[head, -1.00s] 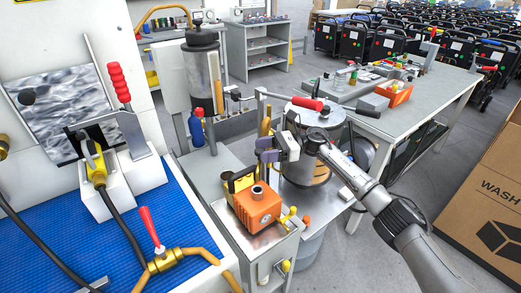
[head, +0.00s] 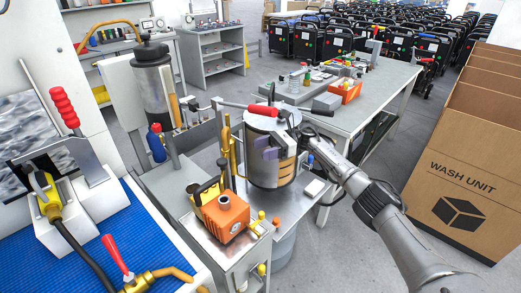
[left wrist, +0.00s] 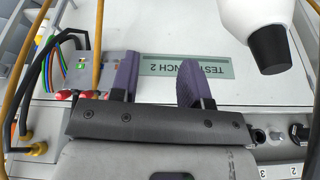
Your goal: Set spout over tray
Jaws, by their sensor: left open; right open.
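A brass-yellow bent tube (head: 227,140), which may be the spout, stands upright just left of the steel drum (head: 262,178) in the head view. An orange unit (head: 224,219) sits on a grey metal top (head: 250,252) in front of it. I cannot tell which surface is the tray. My right gripper (head: 267,150) has purple finger pads and is open and empty in front of the drum. My left gripper (left wrist: 159,68) is open and empty in the left wrist view, over a panel labelled TEST BENCH 2 (left wrist: 186,66). It does not show in the head view.
A red-handled lever (head: 262,110) crosses above the drum. A grey bench (head: 375,88) with an orange bin (head: 347,91) stands behind. A large cardboard box (head: 455,190) is at right. In the left wrist view, a white-and-black cylinder (left wrist: 268,40) hangs at upper right and cables run at left.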

